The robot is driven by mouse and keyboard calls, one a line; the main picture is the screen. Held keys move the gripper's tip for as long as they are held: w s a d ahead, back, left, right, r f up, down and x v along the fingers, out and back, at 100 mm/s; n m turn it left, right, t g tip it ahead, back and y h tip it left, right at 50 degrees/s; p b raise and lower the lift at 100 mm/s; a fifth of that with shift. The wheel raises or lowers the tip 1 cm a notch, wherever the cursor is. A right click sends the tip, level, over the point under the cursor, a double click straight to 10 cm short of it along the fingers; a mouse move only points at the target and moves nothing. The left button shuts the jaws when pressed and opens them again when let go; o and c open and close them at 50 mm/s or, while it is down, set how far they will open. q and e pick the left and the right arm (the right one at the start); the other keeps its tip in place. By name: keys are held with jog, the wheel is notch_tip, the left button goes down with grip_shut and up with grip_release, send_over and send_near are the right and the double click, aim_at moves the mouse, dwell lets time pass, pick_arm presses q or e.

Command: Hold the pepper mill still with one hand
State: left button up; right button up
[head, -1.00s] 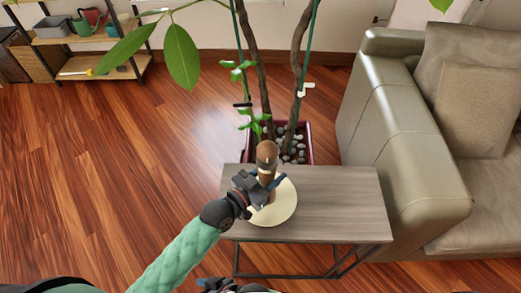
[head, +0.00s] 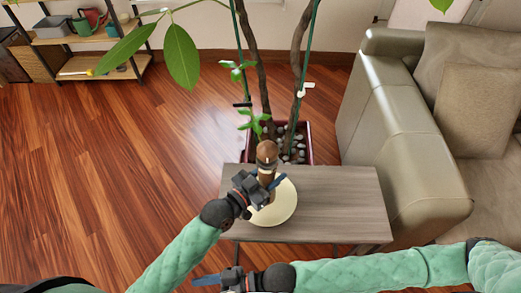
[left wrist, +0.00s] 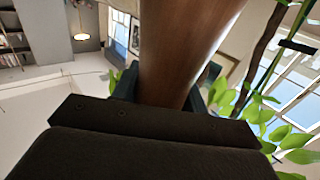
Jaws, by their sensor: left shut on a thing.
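The brown wooden pepper mill (head: 267,153) stands upright on a round cream plate or mat (head: 285,207) on the small side table. My left gripper (head: 266,184) is shut around the mill's body below its rounded top. In the left wrist view the mill's brown body (left wrist: 180,50) rises between the two dark fingers. The gripper hides part of the mill's lower body. My right gripper (head: 208,281) is low at the bottom edge of the head view, in front of the table and apart from the mill. Its jaw opening cannot be made out.
The grey wood side table (head: 345,205) has free room to the right of the plate. A potted plant (head: 305,150) with tall stems stands right behind the table. A leather sofa (head: 395,130) stands close on the right. Open wood floor (head: 120,170) lies to the left.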

jog(key=w+d+r+t+y, duration=0.2)
jog(key=w+d+r+t, duration=0.1)
jog(key=w+r, duration=0.7)
jog(key=w+d+r+t+y, duration=0.1)
jog(key=w+d+r+t, duration=0.15)
jog(key=w+r, duration=0.75)
jog(key=w+d+r+t+y, duration=0.2)
jog(key=w+d+r, duration=0.1)
jog(key=w+r, duration=0.65)
jog(key=w+d+f+n+h, duration=0.1)
jog(key=w+d+f+n, duration=0.35)
jog(key=w+d, duration=0.35)
jog(key=w+d+f+n+g+h, duration=0.2)
jog(key=d+f+n, duration=0.3)
jog(key=f, duration=0.4)
jog(key=w+d+f+n+g+h, duration=0.1)
jog(key=w+d+f+n, duration=0.2)
jog(key=d+f, duration=0.55)
jog(key=m+g+h, duration=0.1)
jog(key=m+g, duration=0.1)
jog(key=g, duration=0.6)
send_near(258, 153)
jog(key=x, duration=0.9)
jog(key=shift+a, duration=0.15)
